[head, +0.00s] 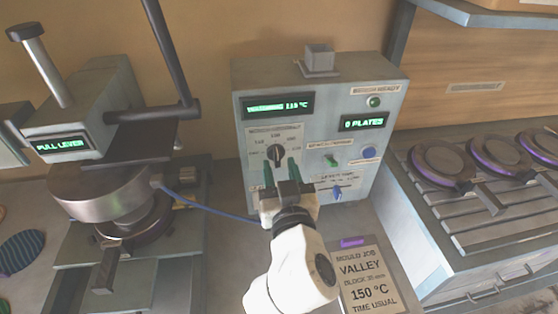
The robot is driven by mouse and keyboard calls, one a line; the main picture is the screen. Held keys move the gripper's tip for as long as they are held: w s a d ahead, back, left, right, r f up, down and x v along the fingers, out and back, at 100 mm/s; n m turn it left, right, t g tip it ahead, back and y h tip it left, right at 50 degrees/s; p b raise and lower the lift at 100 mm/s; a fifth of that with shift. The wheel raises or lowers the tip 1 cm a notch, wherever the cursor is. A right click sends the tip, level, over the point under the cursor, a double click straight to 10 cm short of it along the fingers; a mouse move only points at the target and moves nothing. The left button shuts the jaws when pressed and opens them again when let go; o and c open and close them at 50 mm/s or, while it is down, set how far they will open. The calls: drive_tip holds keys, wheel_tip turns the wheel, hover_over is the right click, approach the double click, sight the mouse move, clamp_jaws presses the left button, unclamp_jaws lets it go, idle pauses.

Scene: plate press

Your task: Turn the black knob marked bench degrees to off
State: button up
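The knob shows just above and between the fingertips, nearer the left one. I see no clear contact. The control box (240,83) has a green display reading about 110 °C.
A job card (367,282) lies below. A rack with purple-rimmed moulds (440,166) is right.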

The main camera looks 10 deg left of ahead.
drive_tip(key=shift+x, duration=0.95)
clamp_jaws()
